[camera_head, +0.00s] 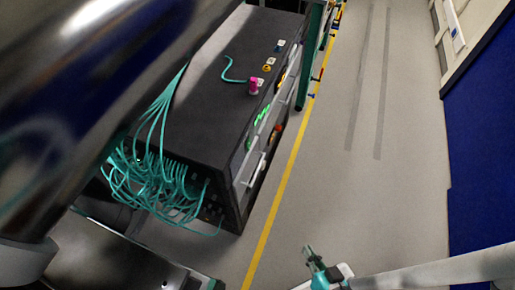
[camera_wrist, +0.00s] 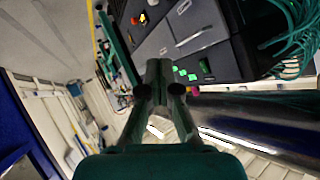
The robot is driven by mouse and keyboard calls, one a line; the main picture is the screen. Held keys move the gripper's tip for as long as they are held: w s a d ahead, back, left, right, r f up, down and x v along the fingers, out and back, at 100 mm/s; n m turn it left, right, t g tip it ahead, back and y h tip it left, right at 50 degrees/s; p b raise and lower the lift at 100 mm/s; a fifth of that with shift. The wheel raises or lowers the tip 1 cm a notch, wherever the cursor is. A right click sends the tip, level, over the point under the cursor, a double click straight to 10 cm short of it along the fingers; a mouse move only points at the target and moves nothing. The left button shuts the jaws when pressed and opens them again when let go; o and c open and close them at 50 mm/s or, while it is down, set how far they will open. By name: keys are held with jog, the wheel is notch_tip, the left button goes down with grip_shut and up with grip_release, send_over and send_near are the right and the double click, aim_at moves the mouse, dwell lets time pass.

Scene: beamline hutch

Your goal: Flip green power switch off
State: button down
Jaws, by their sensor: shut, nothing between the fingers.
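A dark cabinet (camera_head: 208,65) stands left of centre in the head view, and its front panel (camera_wrist: 222,58) shows at the top right of the wrist view. Small bright green parts (camera_head: 262,115) sit on that front; they also show in the wrist view (camera_wrist: 184,74) just beyond my fingertips. They are too small to tell which is the power switch or its position. My gripper (camera_head: 313,257) is out over the floor in front of the cabinet, apart from it. In the wrist view my gripper (camera_wrist: 160,66) is shut and empty.
A pale handle (camera_head: 252,169) is on the cabinet front, with a red-orange part (camera_head: 276,131) near it. A magenta object (camera_head: 254,86) stands on the cabinet top. Teal cables (camera_head: 165,180) hang at its near end. The floor (camera_head: 345,150) right of the yellow line is clear.

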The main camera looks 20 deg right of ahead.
aim_at(250, 147)
jog(key=w+f+m+g+y, duration=0.1)
jog(key=w+f+m+y, duration=0.15)
jog(key=w, duration=0.45)
jog(key=w+f+m+y, duration=0.2)
jog(key=w+f, duration=0.2)
jog(key=w, duration=0.4)
jog(key=w+d+r+n+y, duration=0.1)
jog(key=w+d+r+y, duration=0.7)
jog(key=r, duration=0.4)
jog(key=shift+w+d+t, duration=0.4)
jog(key=shift+w+d, duration=0.45)
jog(key=shift+w, duration=0.15)
jog(key=shift+a, duration=0.1)
jog(key=x, duration=1.4)
